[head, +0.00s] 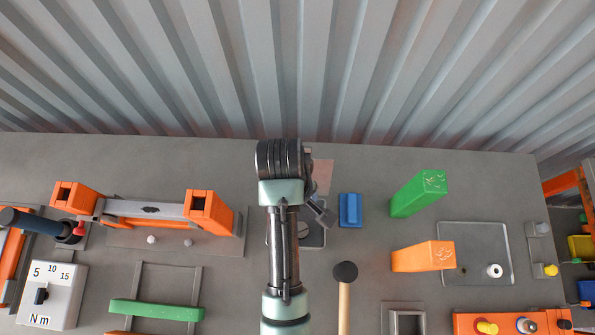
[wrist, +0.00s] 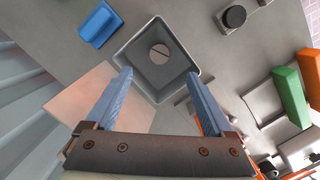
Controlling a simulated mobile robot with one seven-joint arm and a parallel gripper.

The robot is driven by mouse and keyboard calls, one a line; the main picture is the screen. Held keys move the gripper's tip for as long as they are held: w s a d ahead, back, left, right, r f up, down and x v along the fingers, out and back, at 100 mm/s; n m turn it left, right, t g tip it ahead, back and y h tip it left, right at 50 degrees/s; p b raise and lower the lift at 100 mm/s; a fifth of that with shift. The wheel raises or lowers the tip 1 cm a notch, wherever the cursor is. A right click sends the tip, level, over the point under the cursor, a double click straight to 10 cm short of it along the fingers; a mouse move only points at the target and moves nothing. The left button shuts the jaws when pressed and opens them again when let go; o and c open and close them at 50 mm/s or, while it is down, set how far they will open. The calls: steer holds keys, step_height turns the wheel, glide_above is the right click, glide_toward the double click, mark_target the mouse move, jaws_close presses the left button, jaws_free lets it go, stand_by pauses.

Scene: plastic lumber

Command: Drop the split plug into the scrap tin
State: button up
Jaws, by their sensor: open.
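A square grey open-topped tin (wrist: 190,68) lies ahead of my gripper (wrist: 159,74) in the wrist view. A pale round plug (wrist: 160,54) with a dark line across its face lies inside on the tin's floor. My gripper is open, its two blue fingers apart with nothing between them, and the tips overlap the tin's near edge in the picture. I cannot tell how high above the tin they are. In the head view my arm hides part of the tin (head: 316,239), and the plug and fingertips cannot be made out.
A blue block (head: 350,210) and a black-headed mallet (head: 345,272) lie near the tin. Green (head: 419,193) and orange (head: 423,256) blocks stand to the right, beside a clear tray (head: 478,242) holding a white ring (head: 494,270). An orange clamp fixture (head: 209,213) stands left.

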steer(key=r+p, duration=0.2)
steer(key=r, duration=0.1)
steer(key=r+p, duration=0.2)
steer(key=shift+w+a+r, duration=0.1)
steer(key=shift+w+a, duration=0.15)
steer(key=shift+a, duration=0.05)
steer(key=w+r+m+t+b, duration=0.25)
steer(key=w+r+t, duration=0.45)
steer(key=w, duration=0.6)
steer(key=w+r+m+t+y+b, duration=0.15)
steer(key=w+r+t, duration=0.25)
steer(key=r, duration=0.5)
steer(key=w+r+t+h+b, duration=0.1)
steer(key=w+r+t+b, duration=0.1)
steer(key=w+r+t, duration=0.45)
steer(key=s+r+m+t+y+b, duration=0.1)
steer(key=s+r+t, duration=0.1)
steer(key=r, duration=0.8)
steer(key=s+r+m+t+b, duration=0.1)
steer(key=s+r+t+b, duration=0.15)
steer(key=r, duration=0.85)
steer(key=s+d+r+m+t+b, duration=0.1)
steer(key=s+r+m+t, duration=0.2)
steer(key=s+r+t, duration=0.3)
steer(key=s+r, duration=0.5)
steer(key=r, duration=0.1)
steer(key=shift+d+r+t, duration=0.3)
steer(key=shift+r, duration=0.1)
steer(key=shift+w, duration=0.1)
